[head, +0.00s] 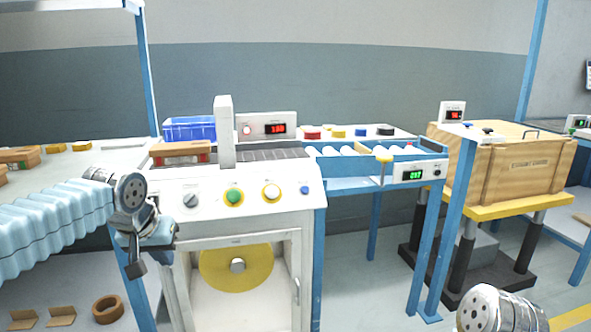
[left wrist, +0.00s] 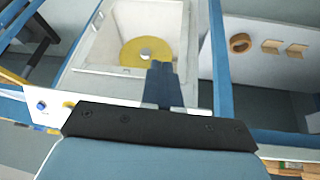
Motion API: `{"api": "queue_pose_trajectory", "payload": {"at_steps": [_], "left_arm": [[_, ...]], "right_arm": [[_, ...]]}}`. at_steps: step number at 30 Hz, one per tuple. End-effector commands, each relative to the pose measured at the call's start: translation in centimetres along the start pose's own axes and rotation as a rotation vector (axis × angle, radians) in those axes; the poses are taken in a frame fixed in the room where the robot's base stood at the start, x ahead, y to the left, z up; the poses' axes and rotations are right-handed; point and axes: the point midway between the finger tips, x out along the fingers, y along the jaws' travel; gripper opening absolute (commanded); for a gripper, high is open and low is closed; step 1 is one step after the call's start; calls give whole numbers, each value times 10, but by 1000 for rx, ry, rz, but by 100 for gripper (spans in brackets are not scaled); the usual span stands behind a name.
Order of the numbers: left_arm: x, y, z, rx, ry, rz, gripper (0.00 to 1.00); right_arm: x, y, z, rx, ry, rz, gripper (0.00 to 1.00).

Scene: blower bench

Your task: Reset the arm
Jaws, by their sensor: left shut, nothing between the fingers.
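My left gripper (head: 136,268) hangs at the front left corner of the white machine (head: 312,200), fingers pointing down. In the left wrist view my left gripper (left wrist: 161,72) shows its two blue fingers closed together with nothing between them. My left arm comes in from the left in a pale blue ribbed sleeve. Part of my right arm shows at the lower right of the head view; its gripper is out of the picture.
The machine's panel has several knobs, and its lower cabinet holds a yellow disc (head: 238,268). A roller conveyor (head: 350,150) leads to a wooden crate (head: 520,165). A blue bin (head: 189,128) stands behind. A tape roll (head: 107,309) lies low at left.

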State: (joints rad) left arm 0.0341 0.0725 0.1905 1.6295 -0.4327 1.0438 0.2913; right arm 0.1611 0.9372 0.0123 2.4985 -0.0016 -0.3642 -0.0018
Motion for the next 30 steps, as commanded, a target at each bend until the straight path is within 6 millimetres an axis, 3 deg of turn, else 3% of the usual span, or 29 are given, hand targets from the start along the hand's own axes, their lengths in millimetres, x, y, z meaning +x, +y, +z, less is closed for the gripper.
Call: {"api": "queue_pose_trajectory", "payload": {"at_steps": [5, 8, 12, 15, 18, 22, 24, 26, 30], "left_arm": [[96, 30, 29, 38, -83, 92, 0], [168, 53, 69, 44, -147, 167, 0], [256, 82, 151, 13, -235, 263, 0], [302, 97, 224, -33, -296, 305, 0], [328, 105, 296, -85, -350, 317, 0], [339, 106, 370, -135, -399, 301, 0], [339, 105, 396, -149, -416, 288, 0], [338, 104, 409, -158, -423, 278, 0], [338, 103, 419, -163, -426, 271, 0]], "right_arm": [[-1, 0, 0, 0, 0, 0, 43], [-1, -1, 0, 0, -1, -1, 43], [-2, -1, 0, -1, -1, -1, 43], [-3, -2, 0, -1, -1, -1, 43], [-3, -2, 1, -1, -2, -2, 43], [-4, -3, 1, -2, -2, -2, 43], [-4, -3, 1, -2, -2, -2, 43], [-4, -3, 1, -2, -2, -2, 43], [-4, -3, 1, -2, -2, -2, 43]]}}
